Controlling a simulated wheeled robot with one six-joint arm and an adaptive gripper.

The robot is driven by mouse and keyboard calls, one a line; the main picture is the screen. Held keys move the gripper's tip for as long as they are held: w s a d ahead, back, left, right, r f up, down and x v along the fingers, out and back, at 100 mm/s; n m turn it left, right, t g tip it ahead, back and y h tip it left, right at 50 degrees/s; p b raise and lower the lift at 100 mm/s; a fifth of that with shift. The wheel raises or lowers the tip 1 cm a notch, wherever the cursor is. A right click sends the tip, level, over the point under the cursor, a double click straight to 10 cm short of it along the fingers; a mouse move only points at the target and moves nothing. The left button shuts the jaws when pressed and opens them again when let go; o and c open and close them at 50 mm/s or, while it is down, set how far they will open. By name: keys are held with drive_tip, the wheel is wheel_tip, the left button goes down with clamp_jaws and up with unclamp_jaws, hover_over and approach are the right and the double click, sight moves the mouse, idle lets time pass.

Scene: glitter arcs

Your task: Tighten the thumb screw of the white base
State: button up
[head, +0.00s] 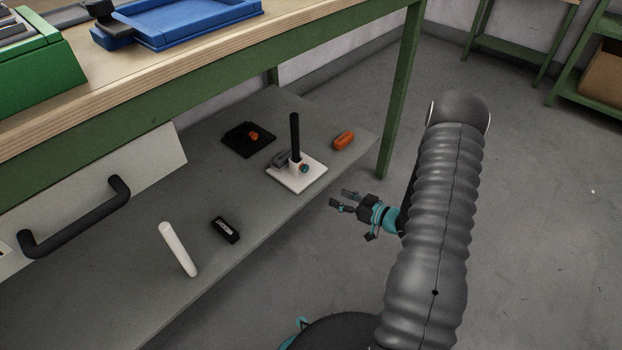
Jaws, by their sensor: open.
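The white base (291,178) rests on the grey lower shelf of the workbench. A black post (295,135) stands upright in its white socket. A small teal and orange knob, which looks like the thumb screw (304,168), sits at the socket's right side; how tight it is cannot be told. A dark grey part (279,159) is at the socket's left. My gripper (338,199) is open and empty, to the right of and nearer than the white base, apart from it, out past the shelf's front edge.
On the lower shelf (265,222) are a black base (243,140) with an orange knob, an orange block (344,140), a black block (225,230) and a white rod (178,249). A green table leg (401,95) stands right of them. The tabletop overhangs the shelf. The floor at right is clear.

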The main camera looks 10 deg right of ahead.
drive_tip(key=n, duration=0.1)
drive_tip(key=n+t, duration=0.2)
drive_tip(key=n, duration=0.3)
approach(307, 169)
drive_tip(key=x, duration=0.8)
drive_tip(key=shift+w+a+r+b, duration=0.1)
drive_tip(key=shift+w+a+b, duration=0.1)
drive_tip(key=shift+a+b, duration=0.2)
drive_tip(key=shift+d, duration=0.15)
clamp_jaws()
